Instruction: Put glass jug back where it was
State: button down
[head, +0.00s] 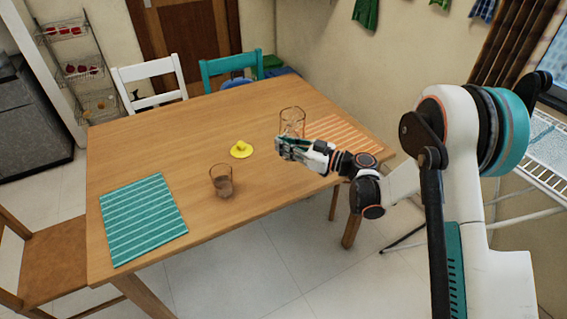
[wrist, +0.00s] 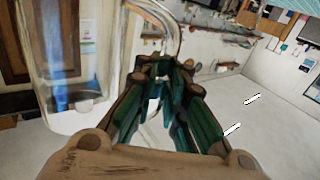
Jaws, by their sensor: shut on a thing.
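The clear glass jug (head: 292,117) is at the far right part of the table, near the orange striped mat, and looks roughly upright. My gripper (head: 284,148) is in front of it and hides its lower part. In the wrist view the jug (wrist: 65,65) fills the left side, with its curved glass handle (wrist: 172,22) reaching to the fingers. My gripper (wrist: 162,85) is shut on the jug by its handle. I cannot tell whether the jug's base touches the table.
A brown-tinted glass (head: 221,182) and a yellow object (head: 241,149) stand on the wooden table (head: 185,130). A teal striped mat (head: 143,218) lies front left, an orange striped mat (head: 345,135) at right. The table's middle left is clear.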

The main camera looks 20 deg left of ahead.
aim_at(285, 157)
jog(key=shift+f+b, duration=0.9)
jog(key=shift+f, duration=1.9)
jog(key=c, duration=1.7)
grip_release()
jog(key=shift+o, duration=0.2)
jog(key=shift+d, duration=0.25)
jog(key=s+d+p, duration=0.1)
jog(key=d+p, duration=0.3)
jog(key=d, duration=0.7)
jog(key=shift+d, duration=0.25)
